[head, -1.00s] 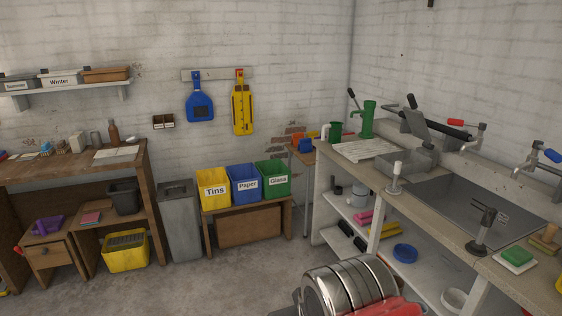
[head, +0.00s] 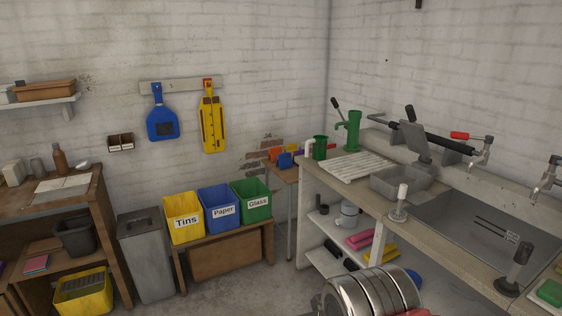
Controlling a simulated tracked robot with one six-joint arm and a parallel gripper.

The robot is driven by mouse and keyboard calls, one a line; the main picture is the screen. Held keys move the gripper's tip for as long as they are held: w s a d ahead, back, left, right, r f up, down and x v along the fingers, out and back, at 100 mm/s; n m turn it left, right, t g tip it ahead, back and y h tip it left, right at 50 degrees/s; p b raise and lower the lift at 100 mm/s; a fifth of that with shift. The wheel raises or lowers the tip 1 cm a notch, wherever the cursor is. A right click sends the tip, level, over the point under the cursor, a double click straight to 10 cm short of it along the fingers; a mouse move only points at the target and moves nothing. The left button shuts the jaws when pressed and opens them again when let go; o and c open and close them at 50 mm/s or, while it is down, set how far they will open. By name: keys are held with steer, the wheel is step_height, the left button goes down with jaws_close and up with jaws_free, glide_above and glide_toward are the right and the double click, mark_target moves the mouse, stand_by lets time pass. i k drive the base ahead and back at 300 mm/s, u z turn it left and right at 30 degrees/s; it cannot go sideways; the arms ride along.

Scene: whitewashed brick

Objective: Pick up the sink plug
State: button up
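I cannot make out a sink plug for certain in the head view. The grey sink (head: 470,216) is set into the counter at the right, and its basin is seen at a slant. A dark upright piece on a round base (head: 516,266) stands at the sink's front edge. A piece with a white upright handle (head: 402,200) stands on the counter left of the sink. My gripper is not in view; only a ringed metal and red part, likely of my arm, shows at the bottom.
The counter (head: 340,190) holds a grey tray (head: 402,184), a white slatted board (head: 357,167) and a green pump (head: 349,132). A green sponge (head: 549,292) lies at the right edge. Yellow, blue and green bins (head: 222,213) stand on a bench. Some bare floor shows between bench and counter.

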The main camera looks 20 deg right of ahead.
mark_target(508, 283)
steer(key=z, duration=0.35)
steer(key=i, duration=0.65)
steer(key=z, duration=1.15)
steer(key=i, duration=1)
steer(key=z, duration=0.55)
